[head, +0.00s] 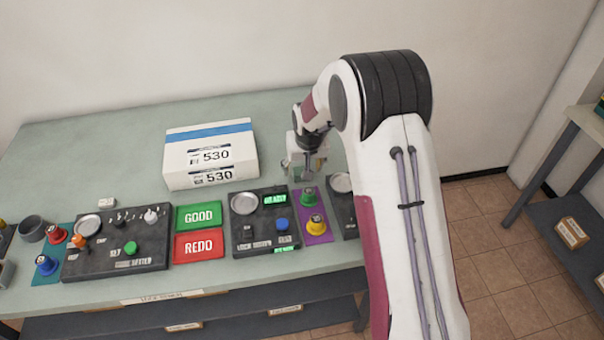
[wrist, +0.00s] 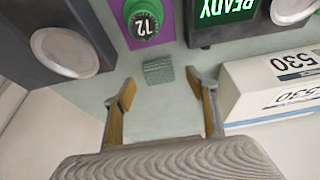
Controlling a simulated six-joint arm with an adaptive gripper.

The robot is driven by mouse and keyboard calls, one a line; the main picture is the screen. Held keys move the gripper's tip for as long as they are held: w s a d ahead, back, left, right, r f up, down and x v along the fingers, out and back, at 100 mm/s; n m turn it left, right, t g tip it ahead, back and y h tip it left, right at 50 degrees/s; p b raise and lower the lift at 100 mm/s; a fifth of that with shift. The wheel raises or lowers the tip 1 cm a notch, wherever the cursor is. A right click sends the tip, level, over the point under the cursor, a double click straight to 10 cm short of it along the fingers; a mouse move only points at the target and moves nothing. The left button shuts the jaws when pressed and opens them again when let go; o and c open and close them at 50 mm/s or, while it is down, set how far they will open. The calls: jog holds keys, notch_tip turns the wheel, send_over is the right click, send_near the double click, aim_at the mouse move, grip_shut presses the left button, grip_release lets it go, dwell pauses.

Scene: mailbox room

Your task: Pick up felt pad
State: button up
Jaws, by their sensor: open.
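A small grey-green ribbed block, which looks like the felt pad (wrist: 158,70), lies on the pale green table in the wrist view. It sits just beyond my gripper (wrist: 161,88), roughly centred between the fingertips. My gripper is open with nothing between its fingers. In the head view my gripper (head: 304,172) is low over the table, right of the white box. I cannot make out the pad clearly there, as my gripper and arm crowd that spot.
The white 530 box (head: 211,155) stands close beside my gripper, on the right in the wrist view (wrist: 275,85). Dark control panels (head: 264,222) and a purple plate (head: 316,215) with green and yellow knobs line the front. Clear tabletop lies behind the box.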

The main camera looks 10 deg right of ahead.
jog(key=shift+x, duration=1.8)
jog(key=shift+w, duration=0.1)
jog(key=c, duration=0.9)
